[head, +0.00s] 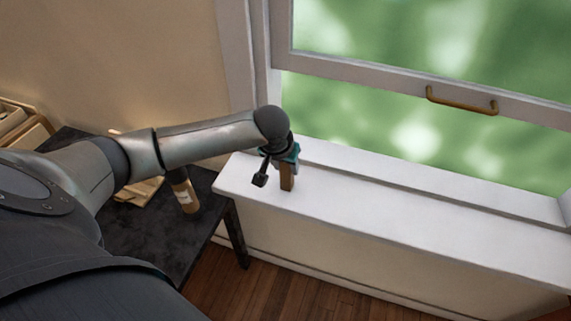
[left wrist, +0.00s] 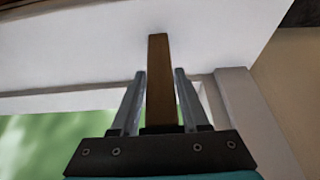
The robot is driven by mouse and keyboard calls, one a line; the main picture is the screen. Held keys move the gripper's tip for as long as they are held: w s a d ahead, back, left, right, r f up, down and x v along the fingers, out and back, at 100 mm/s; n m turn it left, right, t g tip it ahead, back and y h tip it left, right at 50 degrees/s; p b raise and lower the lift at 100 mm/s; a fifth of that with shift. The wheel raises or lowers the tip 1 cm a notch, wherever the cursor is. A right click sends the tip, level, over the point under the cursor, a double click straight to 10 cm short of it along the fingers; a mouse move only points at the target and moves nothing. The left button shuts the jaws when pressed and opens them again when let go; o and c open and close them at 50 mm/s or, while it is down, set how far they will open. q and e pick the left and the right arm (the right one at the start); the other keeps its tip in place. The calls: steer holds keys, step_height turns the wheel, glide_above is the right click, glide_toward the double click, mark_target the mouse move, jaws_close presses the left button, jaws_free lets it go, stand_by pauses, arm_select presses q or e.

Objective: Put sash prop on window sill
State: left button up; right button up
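The sash prop (head: 287,179) is a short brown wooden bar, held upright over the left end of the white window sill (head: 400,217). Its lower end appears to meet the sill top, though I cannot tell if it bears on it. My left gripper (head: 288,165) is above the sill with its fingers on either side of the prop. In the left wrist view the prop (left wrist: 160,85) lies between the two grey fingertips (left wrist: 161,73), which look closed against its sides, and its far end reaches to the white sill surface (left wrist: 90,50). My right gripper is not in view.
The window sash (head: 400,82) with a brass handle (head: 462,102) is raised above the sill. A dark table (head: 150,238) stands left of the sill, with a labelled bottle (head: 185,194) on it. The sill to the right of the prop is clear.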

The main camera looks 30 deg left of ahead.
arm_select(q)
steer(key=o, duration=0.3)
steer(key=shift+o, duration=0.2)
steer(key=p+v, duration=0.2)
steer(key=v, duration=1)
steer(key=shift+s+r, duration=0.1)
